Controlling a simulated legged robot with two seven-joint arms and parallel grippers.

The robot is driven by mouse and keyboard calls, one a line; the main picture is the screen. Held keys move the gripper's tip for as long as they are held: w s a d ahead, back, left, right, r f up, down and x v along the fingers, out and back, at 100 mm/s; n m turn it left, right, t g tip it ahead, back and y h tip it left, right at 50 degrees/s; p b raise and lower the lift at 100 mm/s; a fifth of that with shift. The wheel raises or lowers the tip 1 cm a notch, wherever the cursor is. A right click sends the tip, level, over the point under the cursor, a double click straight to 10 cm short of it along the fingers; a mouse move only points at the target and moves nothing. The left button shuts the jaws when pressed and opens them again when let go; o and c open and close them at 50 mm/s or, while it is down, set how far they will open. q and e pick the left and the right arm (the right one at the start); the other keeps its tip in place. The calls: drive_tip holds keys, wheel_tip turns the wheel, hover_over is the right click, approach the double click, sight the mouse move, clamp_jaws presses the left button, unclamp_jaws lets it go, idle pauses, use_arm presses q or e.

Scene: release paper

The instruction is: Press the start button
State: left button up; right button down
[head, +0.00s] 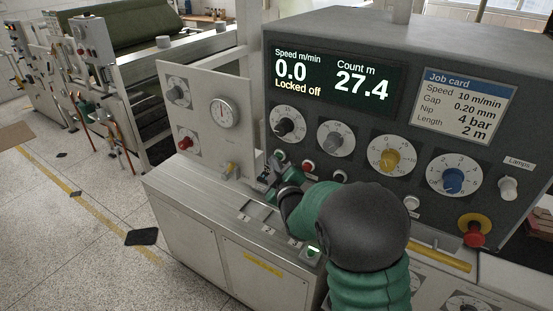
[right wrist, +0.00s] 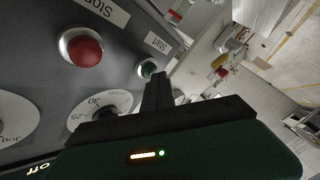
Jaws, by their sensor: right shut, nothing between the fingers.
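The green start button (right wrist: 148,68), under a "Start" label, shows in the right wrist view, and in the head view it is at the panel's lower left (head: 280,156). My right gripper (right wrist: 158,82) is shut and empty. Its fingertips overlap the button's lower edge in the wrist view; I cannot tell whether they touch it. In the head view the gripper (head: 276,176) is in front of the panel below the button, partly hidden by my arm. The screen (head: 330,84) reads speed 0.0, count 27.4, "Locked off". My left gripper is not in view.
The red stop button (right wrist: 82,48) is beside the start button. Several dials, including a yellow one (head: 391,156) and a blue one (head: 453,180), are on the panel. A red emergency knob (head: 474,232) is at right. The floor left is open.

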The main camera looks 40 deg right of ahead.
idle(0.4)
drive_tip(key=shift+s+a, duration=0.35)
drive_tip(key=shift+a, duration=0.3)
drive_tip(key=shift+a, duration=0.1)
drive_tip(key=shift+s+a+b, duration=0.1)
drive_tip(key=shift+s+a, duration=0.2)
drive_tip(key=shift+a, duration=0.45)
drive_tip(key=shift+s+a+b, duration=0.15)
drive_tip(key=shift+s+a, duration=0.2)
drive_tip(key=shift+a, duration=0.45)
drive_tip(key=shift+s+a+b, duration=0.1)
drive_tip(key=shift+s+a, duration=0.2)
drive_tip(key=shift+a, duration=0.45)
drive_tip(key=shift+d, duration=0.1)
